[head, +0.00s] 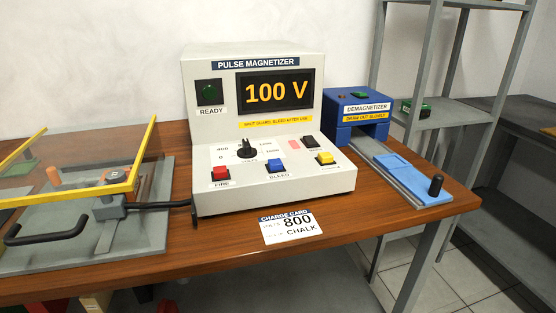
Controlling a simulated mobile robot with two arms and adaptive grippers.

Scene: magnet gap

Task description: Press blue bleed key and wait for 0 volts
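The white pulse magnetizer (210,130) stands in the middle of the wooden table. Its display (276,92) reads 100 V in orange. The blue bleed key (276,165) is on the sloped front panel, between a red fire key (220,174) on the left and a yellow key (325,158) on the right. A black knob (246,149) sits above them. The round ready lamp (209,93) looks dark green. Neither of my grippers is in the head view, and nothing touches the blue key.
A guarded fixture with a yellow-edged clear cover (75,155) and black handle (45,229) is at left. A blue demagnetizer (357,107) with a sliding tray (413,180) is at right. A charge card (291,226) reading 800 lies in front. Grey shelving (436,60) stands behind.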

